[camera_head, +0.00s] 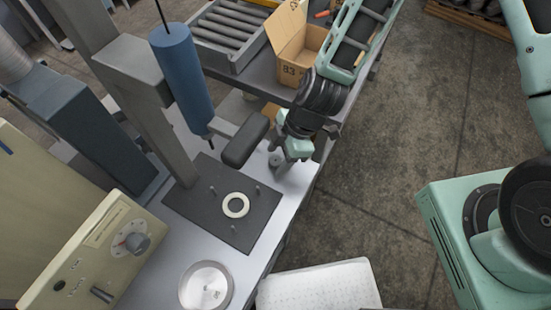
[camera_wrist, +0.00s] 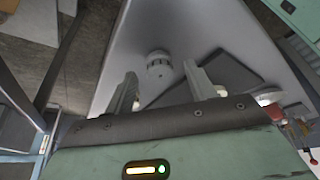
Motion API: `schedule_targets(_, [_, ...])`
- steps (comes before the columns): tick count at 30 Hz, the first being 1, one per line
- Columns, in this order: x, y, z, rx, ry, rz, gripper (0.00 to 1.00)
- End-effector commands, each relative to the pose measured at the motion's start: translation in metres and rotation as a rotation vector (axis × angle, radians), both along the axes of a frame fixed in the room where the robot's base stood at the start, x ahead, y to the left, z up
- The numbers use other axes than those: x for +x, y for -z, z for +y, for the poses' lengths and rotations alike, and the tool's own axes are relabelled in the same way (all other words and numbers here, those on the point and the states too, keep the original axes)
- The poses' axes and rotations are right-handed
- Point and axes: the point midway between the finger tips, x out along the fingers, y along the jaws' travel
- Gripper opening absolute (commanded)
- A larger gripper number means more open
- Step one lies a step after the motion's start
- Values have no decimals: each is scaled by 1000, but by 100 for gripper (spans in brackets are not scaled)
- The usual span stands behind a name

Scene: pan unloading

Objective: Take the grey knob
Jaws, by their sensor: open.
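A small grey knob (camera_head: 275,160) stands on the light metal bench top, beside the dark square plate. In the wrist view the ribbed knob (camera_wrist: 158,66) shows ahead, between the two fingertips and beyond them. My gripper (camera_head: 289,165) is just to the right of the knob in the head view, pointing down at the bench. In the wrist view my gripper (camera_wrist: 160,80) has its fingers apart, with nothing held between them. Whether a finger touches the knob cannot be told.
The dark plate (camera_head: 207,190) has upright pins and a pale ring (camera_head: 236,205). A dark rounded bar (camera_head: 245,140) and a blue cylinder (camera_head: 188,80) hang close by. A control box (camera_head: 95,265), a round dish (camera_head: 206,287) and a cardboard box (camera_head: 300,50) are around.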

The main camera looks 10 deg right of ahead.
Motion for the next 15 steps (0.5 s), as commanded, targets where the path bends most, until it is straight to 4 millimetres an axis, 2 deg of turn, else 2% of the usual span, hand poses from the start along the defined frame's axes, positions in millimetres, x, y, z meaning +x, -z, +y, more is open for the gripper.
schedule_targets(10, [-1, 6, 2, 0, -1, 0, 55])
schedule_targets(11, [-1, 6, 2, 0, -1, 0, 52])
schedule_targets(15, [-1, 6, 2, 0, -1, 0, 14])
